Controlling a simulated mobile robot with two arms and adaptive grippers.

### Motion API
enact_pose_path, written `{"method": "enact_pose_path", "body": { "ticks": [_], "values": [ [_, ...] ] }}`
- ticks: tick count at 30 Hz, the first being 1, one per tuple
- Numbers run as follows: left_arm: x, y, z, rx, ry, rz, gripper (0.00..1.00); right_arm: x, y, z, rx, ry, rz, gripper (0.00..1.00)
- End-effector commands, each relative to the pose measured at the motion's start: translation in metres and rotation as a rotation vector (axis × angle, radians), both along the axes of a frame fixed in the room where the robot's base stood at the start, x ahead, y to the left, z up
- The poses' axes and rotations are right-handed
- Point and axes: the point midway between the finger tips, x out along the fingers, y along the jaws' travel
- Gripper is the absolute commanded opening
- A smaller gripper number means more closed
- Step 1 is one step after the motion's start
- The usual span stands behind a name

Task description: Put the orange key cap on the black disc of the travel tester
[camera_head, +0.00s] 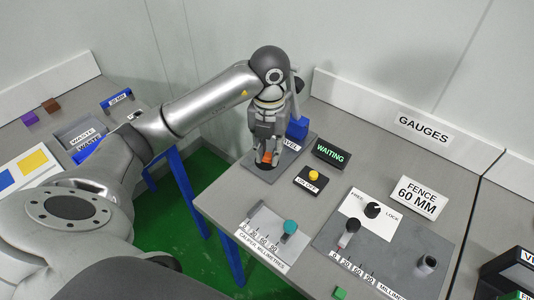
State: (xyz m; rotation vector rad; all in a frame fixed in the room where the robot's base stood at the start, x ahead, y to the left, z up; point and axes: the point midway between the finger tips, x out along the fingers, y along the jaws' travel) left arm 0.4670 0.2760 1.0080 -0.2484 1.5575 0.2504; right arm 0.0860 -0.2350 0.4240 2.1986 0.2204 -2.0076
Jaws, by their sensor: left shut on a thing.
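My left gripper (266,160) reaches down over the travel tester (288,158), a dark grey plate near the table's left edge. It is shut on the orange key cap (267,157), which shows as a small orange patch between the fingertips. A dark disc edge (262,166) shows just under the fingertips. I cannot tell whether the cap touches the disc. A blue block (297,128) stands at the back of the tester, and its label is partly hidden by the gripper. My right gripper is not in view.
A display reading WAITING (330,152) and a yellow on/off button (313,175) stand right of the tester. The caliper plate (263,225) with a teal knob and a larger gauge plate (335,238) lie in front. A waste tray (72,130) is on the left table, across a gap.

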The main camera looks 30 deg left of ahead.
Motion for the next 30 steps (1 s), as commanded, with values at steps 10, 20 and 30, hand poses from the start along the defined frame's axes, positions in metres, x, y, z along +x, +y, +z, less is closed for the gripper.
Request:
{"method": "enact_pose_path", "body": {
  "ticks": [10,20,30],
  "values": [
    [0.047,0.036,-0.047,-0.002,0.005,0.000,0.14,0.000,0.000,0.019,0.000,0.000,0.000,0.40],
    [0.064,0.048,-0.071,0.000,0.000,-0.003,0.14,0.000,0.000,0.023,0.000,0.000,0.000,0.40],
    [0.066,0.049,-0.104,0.000,-0.001,-0.004,0.14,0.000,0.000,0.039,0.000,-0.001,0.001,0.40]
  ]
}}
